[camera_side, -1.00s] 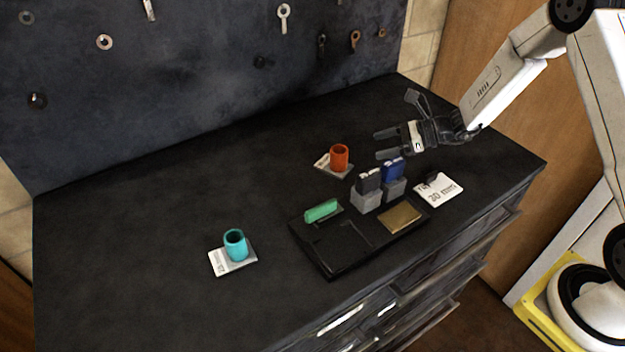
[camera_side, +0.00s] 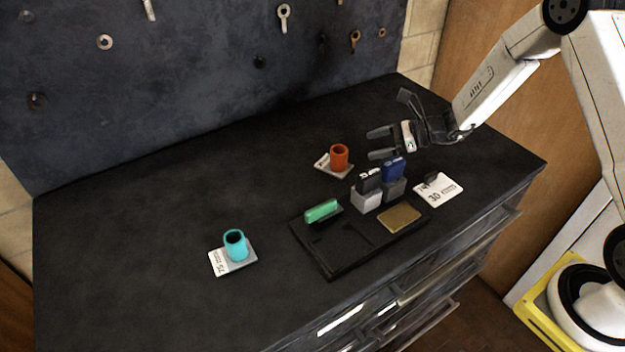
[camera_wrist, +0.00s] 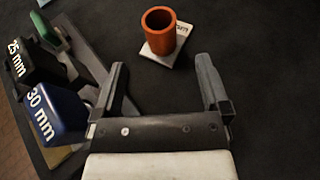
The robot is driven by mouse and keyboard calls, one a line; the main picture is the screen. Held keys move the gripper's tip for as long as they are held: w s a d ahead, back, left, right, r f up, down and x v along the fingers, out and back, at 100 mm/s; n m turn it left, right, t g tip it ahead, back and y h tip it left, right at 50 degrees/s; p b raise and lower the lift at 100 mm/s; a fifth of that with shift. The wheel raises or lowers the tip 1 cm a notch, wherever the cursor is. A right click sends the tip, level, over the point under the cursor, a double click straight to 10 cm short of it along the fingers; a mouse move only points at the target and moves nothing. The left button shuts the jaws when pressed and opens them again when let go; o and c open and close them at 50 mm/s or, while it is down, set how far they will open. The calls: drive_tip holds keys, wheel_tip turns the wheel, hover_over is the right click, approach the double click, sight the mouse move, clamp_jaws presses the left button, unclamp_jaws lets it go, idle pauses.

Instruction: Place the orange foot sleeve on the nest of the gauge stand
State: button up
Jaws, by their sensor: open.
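The orange foot sleeve (camera_side: 339,157) stands upright on a small pale plate at the back of the bench; it also shows in the wrist view (camera_wrist: 158,32). My gripper (camera_side: 372,143) is open and empty, to the right of the sleeve and apart from it. In the wrist view the sleeve is beyond the fingertips (camera_wrist: 161,68), roughly in line with the gap. A low black tray-like stand (camera_side: 326,262) holds a green block, a brass-coloured pad (camera_side: 400,218) and grey holders. I cannot tell for certain which part is the nest.
A dark 25 mm block (camera_wrist: 32,62) and a blue 30 mm block (camera_wrist: 55,112) stand in the grey holders, close to my gripper's left. A cyan sleeve (camera_side: 236,245) stands on a labelled plate at front left. A 30 mm card (camera_side: 440,190) lies at right.

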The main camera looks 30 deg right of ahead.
sight(337, 151)
drive_tip(key=shift+w+a, duration=0.55)
drive_tip(key=shift+a, duration=0.25)
drive_tip(key=shift+x, duration=1.35)
drive_tip(key=shift+w, duration=0.1)
drive_tip(key=shift+x, duration=2.55)
clamp_jaws()
